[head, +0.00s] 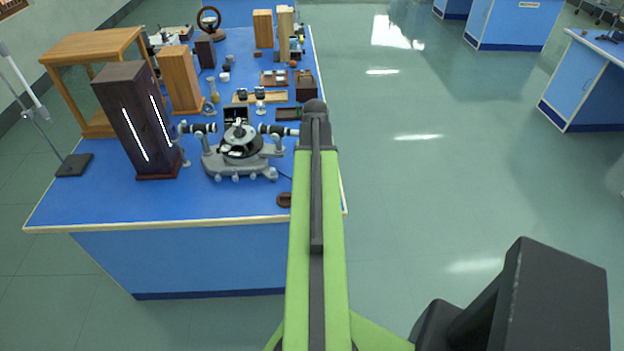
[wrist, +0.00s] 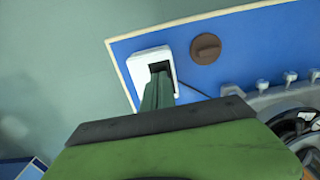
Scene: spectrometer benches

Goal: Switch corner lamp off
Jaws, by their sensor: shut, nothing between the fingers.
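A tall dark wooden housing (head: 137,118) stands near the front left of the blue bench, with two bright white vertical slits in its face; it may be the corner lamp. In the wrist view a white box with a dark recess (wrist: 150,60) sits at the bench edge, and a thin dark cable runs from it. My gripper (wrist: 160,78) is shut and empty, its green fingers over the dark recess. I cannot tell whether they touch it. The fingers hide part of the recess. In the head view my arm hides the box and gripper.
A brown round knob-like piece (wrist: 205,48) lies beside the white box. A grey spectrometer (head: 240,150) stands close by on the blue bench (head: 130,210). A wooden frame (head: 93,48) and several small items stand farther back.

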